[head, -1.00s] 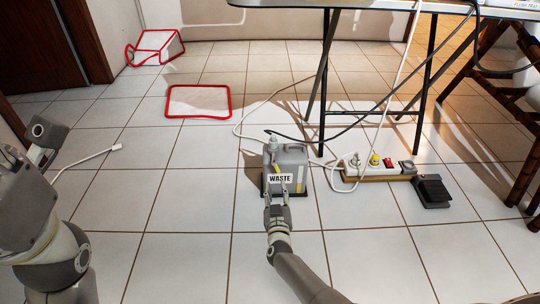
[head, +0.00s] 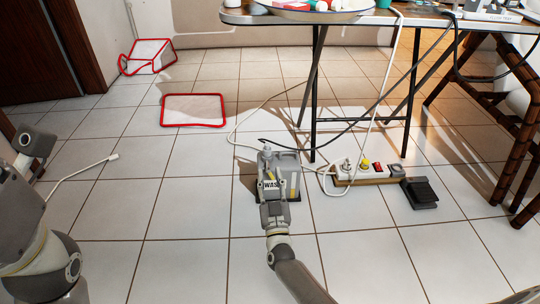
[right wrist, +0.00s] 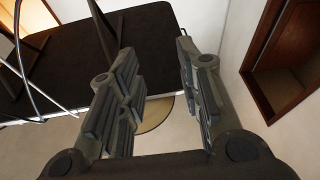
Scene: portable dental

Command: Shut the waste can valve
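The grey waste can (head: 287,165) stands upright on the tiled floor near the middle of the head view. A pale fitting (head: 267,152) is on its top left, with a dark hose by it; I cannot make out the valve's position. My right gripper (head: 271,184) is in front of the can and partly covers its "WASTE" label. In the right wrist view its two fingers are spread apart, with nothing held between them. I cannot tell if they touch the can. My left arm is at the left edge; its fingers do not show.
A table (head: 350,20) with dark legs stands behind and right of the can. A power strip (head: 370,174) and black foot pedal (head: 419,192) are to the right. Cables run around the can. A red-edged mat (head: 193,110) lies behind left. Floor left of the can is mostly clear.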

